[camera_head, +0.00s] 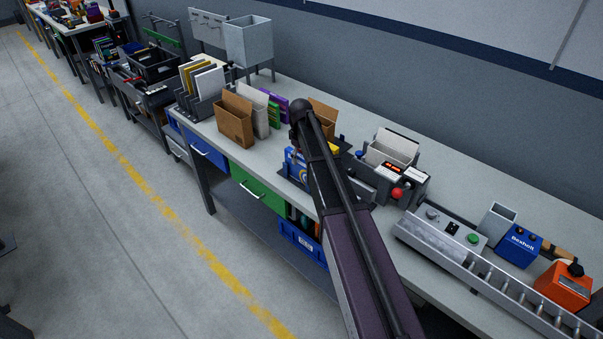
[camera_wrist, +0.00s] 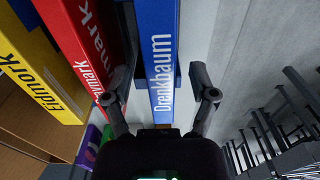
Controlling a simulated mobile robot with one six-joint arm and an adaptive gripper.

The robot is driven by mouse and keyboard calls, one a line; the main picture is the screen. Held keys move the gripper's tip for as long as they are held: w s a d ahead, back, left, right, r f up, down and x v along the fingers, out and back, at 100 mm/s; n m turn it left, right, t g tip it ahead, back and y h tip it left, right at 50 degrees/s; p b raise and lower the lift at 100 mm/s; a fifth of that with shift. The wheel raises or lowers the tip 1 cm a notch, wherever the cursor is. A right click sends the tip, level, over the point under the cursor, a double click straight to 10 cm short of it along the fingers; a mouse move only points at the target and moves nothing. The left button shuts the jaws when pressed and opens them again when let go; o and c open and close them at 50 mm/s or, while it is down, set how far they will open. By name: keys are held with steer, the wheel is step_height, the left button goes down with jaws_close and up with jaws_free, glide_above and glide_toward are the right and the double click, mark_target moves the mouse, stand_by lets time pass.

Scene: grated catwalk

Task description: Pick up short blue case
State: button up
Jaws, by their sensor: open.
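A blue case (camera_wrist: 160,50) with white "Drenkbaum" lettering stands out toward the wrist camera. My gripper (camera_wrist: 161,75) is open, with one finger on each side of this blue case. The right finger has a small gap to it; the left finger is close to it, and contact cannot be told. In the head view, a blue case (camera_head: 294,163) shows beside my arm at the bench's front edge; I cannot tell if it is the same one. My gripper is mostly hidden behind my arm there.
A red case (camera_wrist: 82,40) and a yellow case (camera_wrist: 35,70) stand left of the blue one. On the bench, a brown file holder (camera_head: 234,122) is to the left and a grey control box (camera_head: 405,185) to the right. The aisle floor (camera_head: 120,215) is clear.

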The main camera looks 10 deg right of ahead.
steer(key=shift+f+b, duration=0.7)
steer(key=shift+f, duration=0.35)
jaws_close()
